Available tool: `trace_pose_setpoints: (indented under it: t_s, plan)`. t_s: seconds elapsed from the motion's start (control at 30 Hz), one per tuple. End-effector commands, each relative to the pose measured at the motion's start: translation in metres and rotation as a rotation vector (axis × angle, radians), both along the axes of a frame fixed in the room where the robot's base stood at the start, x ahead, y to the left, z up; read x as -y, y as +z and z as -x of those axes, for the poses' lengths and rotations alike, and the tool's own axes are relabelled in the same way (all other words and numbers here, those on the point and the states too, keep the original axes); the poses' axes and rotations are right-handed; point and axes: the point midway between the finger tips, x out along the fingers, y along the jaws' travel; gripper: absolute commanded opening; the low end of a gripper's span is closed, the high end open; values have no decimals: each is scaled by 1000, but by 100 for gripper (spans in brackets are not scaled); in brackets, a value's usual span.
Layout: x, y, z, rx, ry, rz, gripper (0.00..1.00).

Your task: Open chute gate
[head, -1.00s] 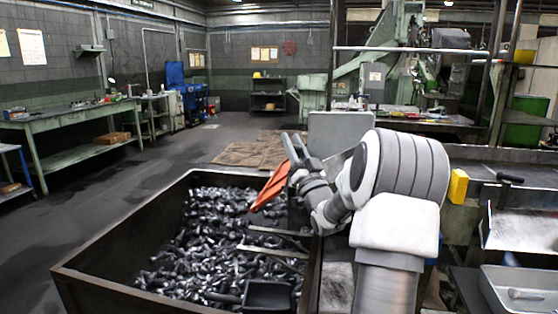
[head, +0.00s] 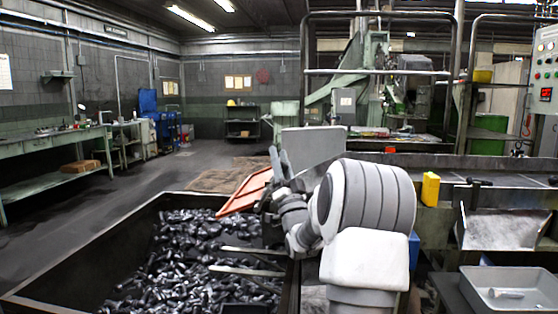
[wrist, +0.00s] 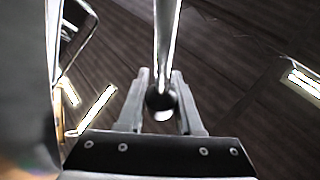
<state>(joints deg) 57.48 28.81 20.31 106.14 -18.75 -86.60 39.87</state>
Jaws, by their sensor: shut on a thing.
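In the wrist view my gripper (wrist: 160,90) is shut on a dark round knob (wrist: 160,102) at the end of a shiny metal rod (wrist: 166,40). One finger is on each side of the knob. How the rod joins the plate is hidden in both views.
The dark bin (head: 82,252) full of bolts (head: 185,265) stands in front, with pale bars across it. A grey panel (head: 313,146) stands behind my wrist. At right are a yellow box (head: 430,189) and a grey tray (head: 512,282). The floor at left is clear.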

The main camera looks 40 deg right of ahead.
Motion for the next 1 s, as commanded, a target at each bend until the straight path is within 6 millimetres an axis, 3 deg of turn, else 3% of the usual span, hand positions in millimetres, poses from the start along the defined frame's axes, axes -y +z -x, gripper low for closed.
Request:
trace_pose_setpoints:
  t_s: [0.03, 0.07, 0.2, 0.67, 1.0]
  plan:
    - [0, -1, 0, -3, 1, -3, 0]
    - [0, -1, 0, -3, 1, -3, 38]
    - [0, -1, 0, -3, 1, -1, 63]
    - [-3, -9, 7, -4, 0, -1, 64]
    - [-23, -60, 57, -7, -1, -3, 64]
